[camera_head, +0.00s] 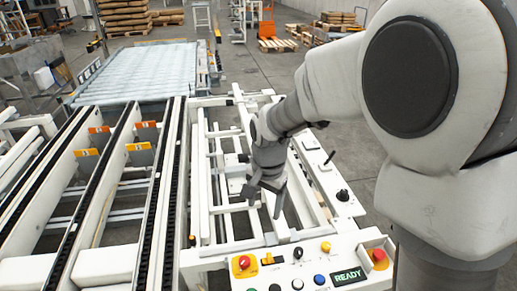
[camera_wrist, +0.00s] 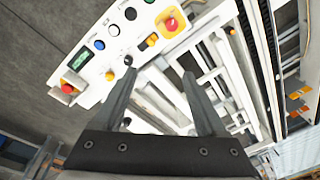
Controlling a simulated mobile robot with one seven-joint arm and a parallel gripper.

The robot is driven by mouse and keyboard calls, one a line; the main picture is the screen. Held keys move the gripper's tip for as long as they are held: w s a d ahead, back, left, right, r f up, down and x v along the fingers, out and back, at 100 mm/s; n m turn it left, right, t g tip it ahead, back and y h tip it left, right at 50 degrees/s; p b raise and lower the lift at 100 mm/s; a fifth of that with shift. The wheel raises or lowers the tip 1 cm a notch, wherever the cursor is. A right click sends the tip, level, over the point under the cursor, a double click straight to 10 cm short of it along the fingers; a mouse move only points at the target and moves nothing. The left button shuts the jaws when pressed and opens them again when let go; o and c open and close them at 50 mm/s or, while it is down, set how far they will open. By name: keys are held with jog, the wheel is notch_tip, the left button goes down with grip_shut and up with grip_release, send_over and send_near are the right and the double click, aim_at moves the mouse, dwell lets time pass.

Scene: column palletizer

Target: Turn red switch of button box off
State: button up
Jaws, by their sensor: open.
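The white button box (camera_head: 312,262) is at the bottom of the head view and at the upper left of the wrist view (camera_wrist: 100,37). A red knob on a yellow base (camera_head: 243,262) is at its left end; it also shows in the wrist view (camera_wrist: 171,24). Another red switch (camera_head: 379,256) sits at its right end beside the lit READY display (camera_head: 348,276); it also shows in the wrist view (camera_wrist: 67,88). Both switches' settings are too small to tell. My gripper (camera_head: 265,200) is open and empty, pointing down beyond the box, apart from it; its fingers fill the wrist view's middle (camera_wrist: 159,76).
The box also carries a black knob (camera_head: 298,252), a yellow button (camera_head: 326,246), a blue button (camera_head: 319,280) and a white button (camera_head: 297,284). A white rail panel with a black knob (camera_head: 343,195) runs behind it. Conveyor rails (camera_head: 110,190) lie left.

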jog(key=m, duration=0.1)
send_over(245, 259)
notch_tip(245, 259, down, 8)
jog(key=r, duration=0.1)
jog(key=shift+m+g, duration=0.3)
jog(key=shift+g, duration=0.2)
notch_tip(245, 259, down, 19)
jog(key=shift+r, duration=0.1)
grip_shut()
